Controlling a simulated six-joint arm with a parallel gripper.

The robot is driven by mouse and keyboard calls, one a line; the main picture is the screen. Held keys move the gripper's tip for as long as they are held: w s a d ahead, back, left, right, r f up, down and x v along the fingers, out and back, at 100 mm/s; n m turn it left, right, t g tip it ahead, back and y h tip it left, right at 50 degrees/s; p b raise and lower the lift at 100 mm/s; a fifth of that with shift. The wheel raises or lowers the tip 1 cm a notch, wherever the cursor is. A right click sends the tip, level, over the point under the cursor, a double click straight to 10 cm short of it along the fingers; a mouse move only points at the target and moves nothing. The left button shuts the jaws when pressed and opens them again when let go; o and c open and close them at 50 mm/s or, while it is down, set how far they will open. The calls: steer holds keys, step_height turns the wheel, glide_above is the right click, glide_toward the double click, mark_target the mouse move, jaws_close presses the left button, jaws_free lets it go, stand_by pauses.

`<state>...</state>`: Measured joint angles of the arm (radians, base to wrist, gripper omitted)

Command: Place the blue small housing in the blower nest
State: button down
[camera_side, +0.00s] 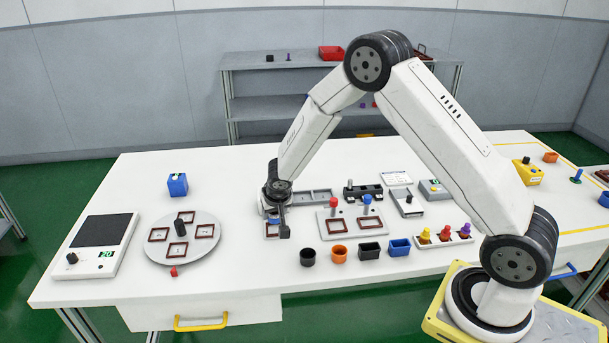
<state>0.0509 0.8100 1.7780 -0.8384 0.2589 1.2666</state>
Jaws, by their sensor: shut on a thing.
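My gripper (276,226) points down low over the table, left of the middle. It is shut on a small blue thing (272,217), mostly hidden by the fingers; I take it to be the blue small housing. Directly under it is a red-brown square frame (272,236), a nest on a pale plate, partly covered by my gripper. I cannot tell whether the blue thing touches this frame, or which nest is the blower's. Another blue housing (399,248), open-topped, stands at the front of the table, right of a black one.
A round turntable (206,254) with several red-brown nests lies to the left, by a scale (99,247) and a blue box (177,185). A plate with two nests (322,217) and red and blue posts stands just right. Black (308,257) and orange (338,253) cups stand in front.

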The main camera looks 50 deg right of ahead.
mark_target(276, 222)
steer(key=shift+f, duration=1.2)
steer(key=shift+f, duration=0.4)
steer(key=shift+s+f, duration=0.1)
steer(key=shift+f, duration=0.25)
steer(key=shift+c, duration=0.3)
jaws_free()
steer(key=shift+f, duration=0.1)
steer(key=shift+s, duration=0.1)
steer(key=shift+r, duration=0.25)
